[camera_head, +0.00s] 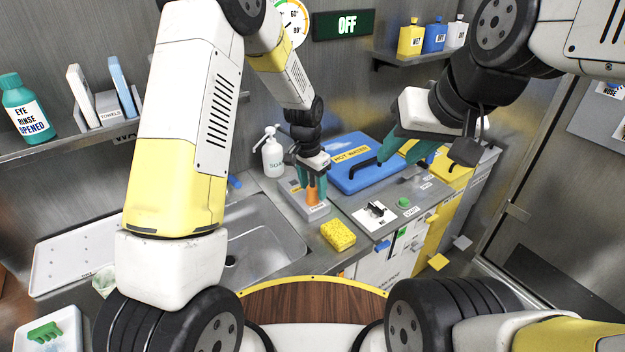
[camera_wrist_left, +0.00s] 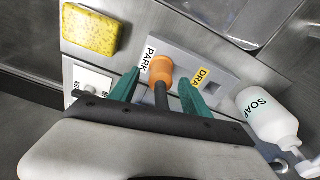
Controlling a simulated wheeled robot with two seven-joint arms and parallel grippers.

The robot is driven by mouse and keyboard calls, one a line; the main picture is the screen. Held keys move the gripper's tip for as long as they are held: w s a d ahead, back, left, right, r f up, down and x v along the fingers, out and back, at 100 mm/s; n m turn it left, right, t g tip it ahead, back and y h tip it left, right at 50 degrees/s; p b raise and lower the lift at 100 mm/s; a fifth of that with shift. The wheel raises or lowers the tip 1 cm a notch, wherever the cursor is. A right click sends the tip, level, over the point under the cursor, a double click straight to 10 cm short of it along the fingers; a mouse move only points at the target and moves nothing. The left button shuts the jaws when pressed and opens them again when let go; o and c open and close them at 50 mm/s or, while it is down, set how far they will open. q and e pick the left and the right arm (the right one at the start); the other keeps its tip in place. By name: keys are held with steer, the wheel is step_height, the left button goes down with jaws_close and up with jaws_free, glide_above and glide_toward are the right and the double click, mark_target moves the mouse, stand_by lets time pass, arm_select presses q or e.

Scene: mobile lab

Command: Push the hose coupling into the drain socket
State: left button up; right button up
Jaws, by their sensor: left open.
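The orange hose coupling (camera_wrist_left: 160,68) sits at the PARK-labelled end of a grey block (camera_head: 312,212), with a dark hose running from it toward my wrist. In the wrist view gaps show between the fingers (camera_wrist_left: 160,90) and the coupling. My right gripper (camera_head: 402,154) is open and appears empty near the blue lid.
A yellow sponge (camera_head: 338,235) and a switch plate (camera_head: 375,214) lie near the block. A white soap bottle (camera_head: 272,157) stands behind it, and the sink (camera_head: 265,243) is left. The blue HOT WATER lid (camera_head: 345,178) lies to the right. A shelf with bottles is at the back.

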arm_select(q)
step_height(320, 180, down, 2)
steer(key=shift+w+d+f, duration=0.1)
steer(key=shift+w, duration=0.05)
jaws_close()
stand_by(0.4)
